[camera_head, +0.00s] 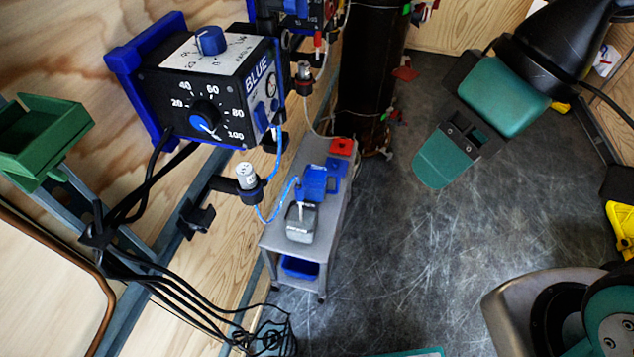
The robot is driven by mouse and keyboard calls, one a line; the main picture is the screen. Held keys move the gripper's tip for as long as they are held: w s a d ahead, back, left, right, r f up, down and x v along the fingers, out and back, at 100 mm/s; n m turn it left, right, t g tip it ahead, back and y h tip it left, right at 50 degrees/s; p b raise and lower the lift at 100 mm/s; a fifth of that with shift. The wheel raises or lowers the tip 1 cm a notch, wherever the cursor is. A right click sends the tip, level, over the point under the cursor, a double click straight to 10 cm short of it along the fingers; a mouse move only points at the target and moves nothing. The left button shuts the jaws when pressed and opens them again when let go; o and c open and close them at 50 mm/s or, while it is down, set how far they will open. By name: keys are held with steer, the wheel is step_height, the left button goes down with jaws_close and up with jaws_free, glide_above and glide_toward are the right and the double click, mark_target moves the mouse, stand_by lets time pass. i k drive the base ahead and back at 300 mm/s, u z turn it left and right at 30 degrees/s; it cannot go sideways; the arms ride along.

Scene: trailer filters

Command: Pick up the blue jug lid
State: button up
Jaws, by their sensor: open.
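A grey wheeled cart (275,238) stands beside the wooden wall. On its top are a grey jug (301,226) with a thin tube rising from it, and behind that a raised blue piece (316,181). A flat blue piece (337,170) lies farther back, and a red one (341,146) behind it. One of the blue pieces looks like the jug lid; I cannot tell which for certain. My gripper (459,138), teal and black, is open above the floor, right of the cart and apart from everything on it. Its jaw gap shows nothing held.
A blue-and-black control box (205,95) with dials is fixed to the wall, left of the cart. Blue tubing (268,209) and a metal fitting (247,178) hang near the cart. A dark cylinder (368,75) stands behind. Scratched floor (400,250) is open to the right.

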mark_target(339, 165)
steer(key=z, duration=1.2)
steer(key=i, duration=1.8)
steer(key=u, duration=3.25)
